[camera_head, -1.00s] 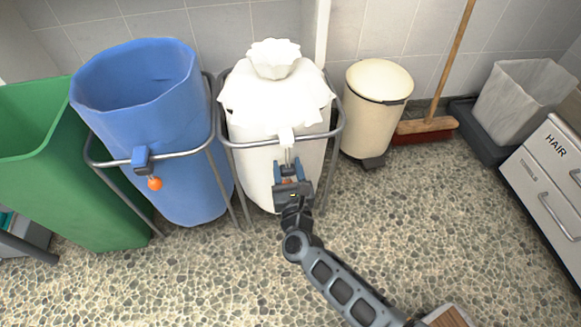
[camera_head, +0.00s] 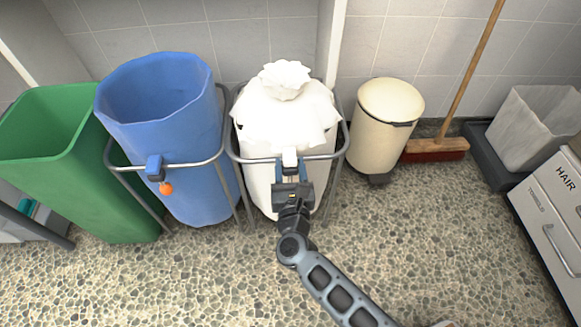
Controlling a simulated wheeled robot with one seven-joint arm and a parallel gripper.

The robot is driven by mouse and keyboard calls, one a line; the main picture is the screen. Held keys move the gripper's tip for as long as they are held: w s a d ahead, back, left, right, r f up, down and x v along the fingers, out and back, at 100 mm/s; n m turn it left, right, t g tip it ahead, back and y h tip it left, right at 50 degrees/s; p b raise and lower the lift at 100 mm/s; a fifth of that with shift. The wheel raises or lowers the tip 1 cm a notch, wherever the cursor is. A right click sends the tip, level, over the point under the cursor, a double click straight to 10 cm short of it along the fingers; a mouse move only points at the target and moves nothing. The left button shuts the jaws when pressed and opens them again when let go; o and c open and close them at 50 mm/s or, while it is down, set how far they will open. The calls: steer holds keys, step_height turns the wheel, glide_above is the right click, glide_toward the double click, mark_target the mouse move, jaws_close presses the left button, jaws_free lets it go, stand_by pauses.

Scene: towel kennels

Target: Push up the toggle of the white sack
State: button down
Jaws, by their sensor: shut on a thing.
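The white sack (camera_head: 260,185) hangs in a grey tube frame, with its gathered top (camera_head: 285,80) puffed up above the ring. A white cord block (camera_head: 290,158) sits at the front of the ring. My gripper (camera_head: 291,172) is directly under this block, in front of the sack, its blue fingers upright on either side of the cord line. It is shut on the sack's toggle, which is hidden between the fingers. I cannot tell whether the toggle touches the block.
The blue sack (camera_head: 175,130) stands open at left in its own frame, with an orange toggle (camera_head: 166,188) hanging below its block. A green bin (camera_head: 60,140) is further left. A cream pedal bin (camera_head: 388,125) and a broom (camera_head: 437,149) stand at right. The front floor is clear.

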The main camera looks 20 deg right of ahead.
steer(key=c, duration=0.6)
jaws_free()
steer(key=v, duration=0.8)
steer(key=shift+p, duration=0.45)
steer(key=shift+w, duration=0.1)
